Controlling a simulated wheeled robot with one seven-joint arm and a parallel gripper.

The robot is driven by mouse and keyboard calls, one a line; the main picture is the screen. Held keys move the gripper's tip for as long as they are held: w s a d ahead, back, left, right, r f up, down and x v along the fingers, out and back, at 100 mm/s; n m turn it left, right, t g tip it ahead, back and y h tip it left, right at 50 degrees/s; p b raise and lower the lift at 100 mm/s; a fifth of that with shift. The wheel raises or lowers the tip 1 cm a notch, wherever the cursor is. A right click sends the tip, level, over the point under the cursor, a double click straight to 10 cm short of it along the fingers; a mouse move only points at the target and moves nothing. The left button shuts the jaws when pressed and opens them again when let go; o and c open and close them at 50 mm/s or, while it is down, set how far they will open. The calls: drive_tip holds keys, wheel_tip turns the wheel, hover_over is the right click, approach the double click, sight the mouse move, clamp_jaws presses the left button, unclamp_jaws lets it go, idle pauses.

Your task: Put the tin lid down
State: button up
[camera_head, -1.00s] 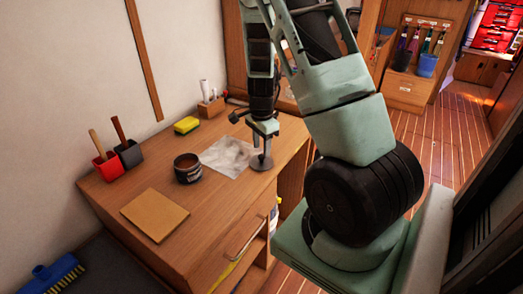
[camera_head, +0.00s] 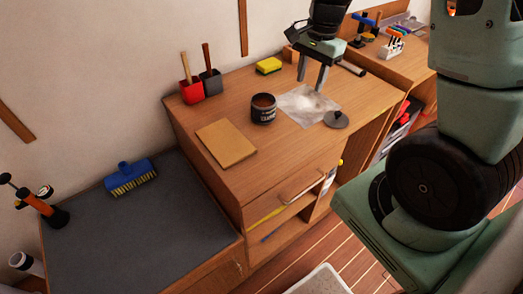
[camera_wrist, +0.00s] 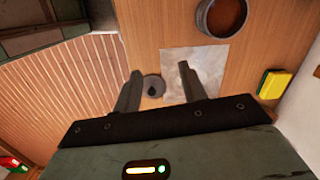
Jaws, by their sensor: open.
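The tin lid (camera_head: 336,120) is a dark grey disc with a small knob. It lies flat on the wooden desk top, near the right front edge and beside the pale sheet (camera_head: 300,103). The wrist view also shows the lid (camera_wrist: 153,87) on the wood near that edge. My gripper (camera_head: 314,88) is open and empty, above the desk around the pale sheet. The gap between its fingers is clear. The open tin (camera_head: 263,109), dark with brown contents, stands left of the sheet, apart from the lid.
A tan square (camera_head: 226,143) lies left of the tin. A yellow sponge (camera_head: 269,65) and red and grey holders (camera_head: 192,92) stand at the back. A blue brush (camera_head: 131,177) lies on the lower grey surface. The desk's front edge is close to the lid.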

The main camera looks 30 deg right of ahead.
drive_tip(key=s+a+r+n, duration=0.1)
drive_tip(key=s+a+n, duration=0.1)
drive_tip(key=a+n, duration=0.45)
drive_tip(key=s+a+r+n, duration=0.2)
drive_tip(key=s+a+n, duration=0.1)
drive_tip(key=a, duration=0.7)
drive_tip(key=s+a+r+n, duration=0.1)
drive_tip(key=s+a+n, duration=1)
drive_tip(key=s+n, duration=0.2)
drive_tip(key=shift+s+a+r+n, duration=0.2)
drive_tip(key=shift+s+a+n, duration=0.15)
drive_tip(key=shift+s, duration=0.25)
drive_tip(key=shift+d, duration=0.1)
